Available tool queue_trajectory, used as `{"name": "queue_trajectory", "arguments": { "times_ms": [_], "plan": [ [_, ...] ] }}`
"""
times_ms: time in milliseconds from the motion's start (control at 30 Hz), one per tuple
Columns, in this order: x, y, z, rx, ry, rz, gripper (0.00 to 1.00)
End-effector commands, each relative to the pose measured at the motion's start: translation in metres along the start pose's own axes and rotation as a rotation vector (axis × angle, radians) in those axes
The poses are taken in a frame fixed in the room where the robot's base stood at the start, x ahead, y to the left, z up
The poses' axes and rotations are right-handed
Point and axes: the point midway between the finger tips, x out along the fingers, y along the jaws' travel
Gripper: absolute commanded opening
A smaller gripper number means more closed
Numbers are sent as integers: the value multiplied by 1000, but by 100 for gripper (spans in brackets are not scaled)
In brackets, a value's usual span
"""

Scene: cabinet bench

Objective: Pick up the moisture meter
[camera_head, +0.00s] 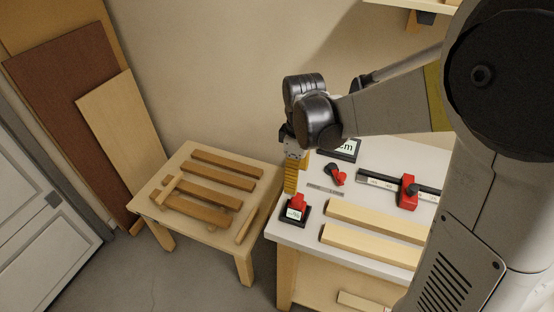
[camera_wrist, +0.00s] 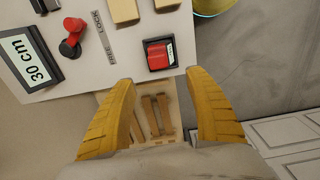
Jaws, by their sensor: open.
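A small red and black device with a pale display or label (camera_head: 296,207), which I take to be the moisture meter, sits near the front left corner of the white bench top. In the wrist view it (camera_wrist: 160,56) lies beyond the fingertips, roughly centred between them, near the bench edge. My gripper (camera_head: 290,186) points down just behind and above it. In the wrist view its yellow fingers (camera_wrist: 160,80) are spread wide with nothing between them. The small lettering on the device is unreadable.
A "30 cm" sign (camera_wrist: 30,57) stands nearby. A lower table (camera_head: 188,222) with wooden slats is at left.

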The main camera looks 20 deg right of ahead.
Motion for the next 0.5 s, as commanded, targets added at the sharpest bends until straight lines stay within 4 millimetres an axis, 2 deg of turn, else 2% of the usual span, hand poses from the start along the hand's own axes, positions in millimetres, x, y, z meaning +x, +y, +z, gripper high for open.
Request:
{"name": "queue_trajectory", "arguments": {
  "times_ms": [300,500],
  "plan": [
    [49,1,0,-12,-5,-7,63],
    [62,1,1,-11,-5,-6,63]
  ]
}}
